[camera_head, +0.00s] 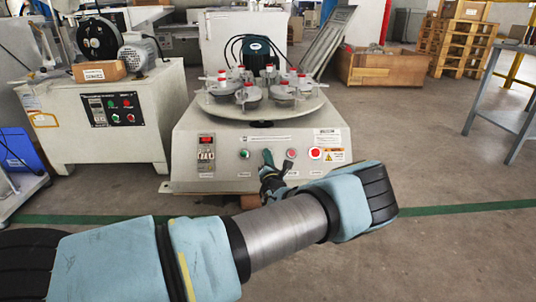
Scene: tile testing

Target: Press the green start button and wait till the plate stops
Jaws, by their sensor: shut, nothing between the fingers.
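The test machine (187,137) stands in the middle with a sloped front panel. Its round plate (222,108) lies on top and carries several grey holders with red-topped parts. A small green button (244,154) sits on the panel, right of a red display. My gripper (268,157) is shut and empty. Its tip appears in front of the panel, just right of the green button in the picture. I cannot tell whether it touches the panel. My arm crosses the foreground and hides the floor in front of the machine.
Right of my gripper the panel has a reddish button (291,154), a larger red button (315,153) and warning labels. A second machine (130,147) with its own buttons stands at left. A metal table (507,121) stands at right; the floor between is open.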

